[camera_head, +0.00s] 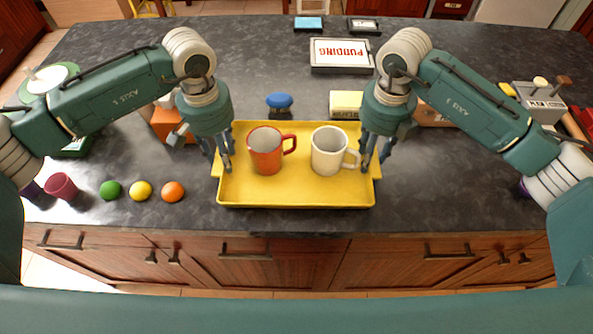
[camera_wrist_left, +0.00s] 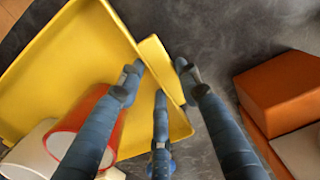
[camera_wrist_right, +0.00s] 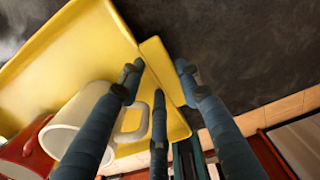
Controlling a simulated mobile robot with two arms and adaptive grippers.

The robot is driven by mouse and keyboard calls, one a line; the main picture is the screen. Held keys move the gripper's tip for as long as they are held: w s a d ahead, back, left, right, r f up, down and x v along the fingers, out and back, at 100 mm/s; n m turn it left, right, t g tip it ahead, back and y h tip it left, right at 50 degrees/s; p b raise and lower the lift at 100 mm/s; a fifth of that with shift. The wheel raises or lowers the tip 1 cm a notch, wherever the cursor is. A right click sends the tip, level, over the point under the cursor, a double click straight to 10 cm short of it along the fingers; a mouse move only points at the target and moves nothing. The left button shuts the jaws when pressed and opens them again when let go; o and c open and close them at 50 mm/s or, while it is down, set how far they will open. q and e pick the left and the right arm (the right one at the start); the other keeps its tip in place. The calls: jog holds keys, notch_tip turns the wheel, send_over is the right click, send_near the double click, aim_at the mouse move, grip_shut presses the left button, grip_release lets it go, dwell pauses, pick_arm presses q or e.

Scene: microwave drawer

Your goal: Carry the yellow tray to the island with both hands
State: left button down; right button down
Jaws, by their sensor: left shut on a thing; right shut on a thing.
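The yellow tray (camera_head: 296,193) is at the front edge of the dark island countertop, with a red mug (camera_head: 265,152) and a white mug (camera_head: 329,150) standing upright in it. My left gripper (camera_head: 222,160) is shut on the tray's left side handle; the handle (camera_wrist_left: 160,68) shows between its fingers in the left wrist view. My right gripper (camera_head: 374,158) is shut on the right side handle, which also shows in the right wrist view (camera_wrist_right: 160,68). Whether the tray touches the countertop I cannot tell.
Green (camera_head: 110,190), yellow (camera_head: 140,191) and orange (camera_head: 173,191) balls and a purple cup (camera_head: 61,186) are left of the tray. Behind it are a blue-topped object (camera_head: 279,101), a yellow-and-white box (camera_head: 346,104) and a pudding box (camera_head: 342,53). Countertop right of the tray is mostly clear.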

pick_arm(q)
jog(key=shift+f+b, duration=0.5)
jog(key=shift+f, duration=0.2)
pick_arm(e)
jog(key=shift+f, duration=0.75)
pick_arm(q)
jog(key=c, duration=1.2)
grip_release()
jog(key=shift+s+r, duration=0.1)
jog(key=shift+r, duration=0.15)
pick_arm(e)
jog(key=c, duration=1.2)
grip_release()
jog(key=shift+s+r, duration=0.1)
jog(key=shift+r, duration=0.2)
pick_arm(q)
jog(key=shift+r, duration=0.1)
jog(key=shift+r, duration=0.3)
pick_arm(e)
jog(key=shift+r, duration=0.2)
pick_arm(q)
notch_tip(320, 180, up, 11)
pick_arm(e)
notch_tip(320, 180, up, 12)
jog(key=shift+f, duration=0.25)
pick_arm(q)
jog(key=shift+r, duration=0.1)
